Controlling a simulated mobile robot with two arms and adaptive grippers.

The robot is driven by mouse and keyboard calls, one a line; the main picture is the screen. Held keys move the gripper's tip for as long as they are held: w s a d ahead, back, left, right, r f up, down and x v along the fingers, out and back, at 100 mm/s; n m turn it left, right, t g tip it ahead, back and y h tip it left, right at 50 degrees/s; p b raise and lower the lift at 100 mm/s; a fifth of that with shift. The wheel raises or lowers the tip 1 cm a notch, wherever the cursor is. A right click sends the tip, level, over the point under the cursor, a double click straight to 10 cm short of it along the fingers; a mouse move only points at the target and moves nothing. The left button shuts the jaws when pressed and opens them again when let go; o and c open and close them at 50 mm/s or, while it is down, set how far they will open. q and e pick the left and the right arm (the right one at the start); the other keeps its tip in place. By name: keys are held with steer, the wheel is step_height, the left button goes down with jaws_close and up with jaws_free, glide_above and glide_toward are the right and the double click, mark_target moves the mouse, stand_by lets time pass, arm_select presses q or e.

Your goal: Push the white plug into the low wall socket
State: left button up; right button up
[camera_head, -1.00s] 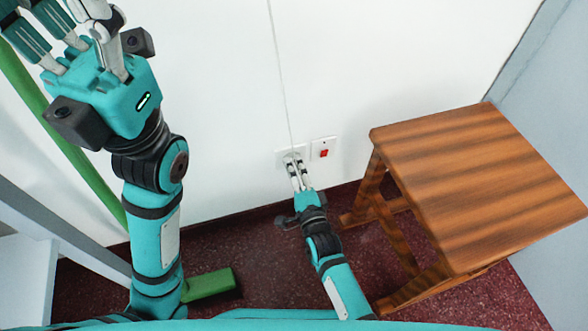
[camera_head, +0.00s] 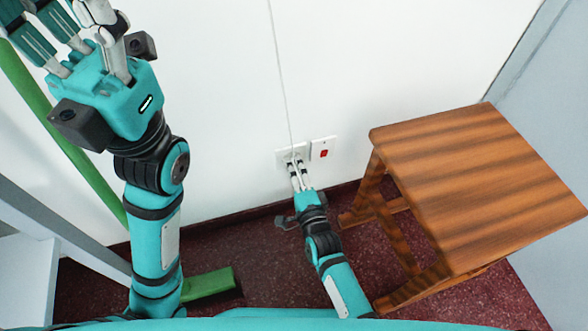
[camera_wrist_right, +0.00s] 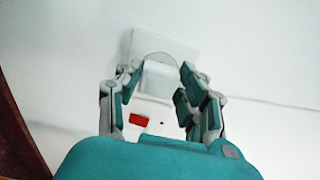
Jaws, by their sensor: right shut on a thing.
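The low wall socket (camera_head: 283,157) is a white plate low on the white wall; it also shows in the right wrist view (camera_wrist_right: 190,42). My right gripper (camera_head: 297,164) is at its face, shut on the white plug. In the right wrist view, the plug (camera_wrist_right: 158,82) sits between the two fingers (camera_wrist_right: 158,86), right in front of the plate. I cannot tell whether its pins are in the socket. A thin pale cord (camera_head: 281,75) runs up the wall from the plug. My left gripper (camera_head: 75,35) is raised at the upper left, its fingertips cut off by the frame.
A second plate with a red switch (camera_head: 323,153) is just right of the socket. A striped wooden stool (camera_head: 470,180) stands close to the right of my right arm. A green frame (camera_head: 60,130) is at the left.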

stand_by(0.4)
steer(key=shift+w, duration=0.1)
steer(key=shift+w+a, duration=0.2)
steer(key=shift+w, duration=0.25)
steer(key=o, duration=1.2)
steer(key=shift+c, duration=0.2)
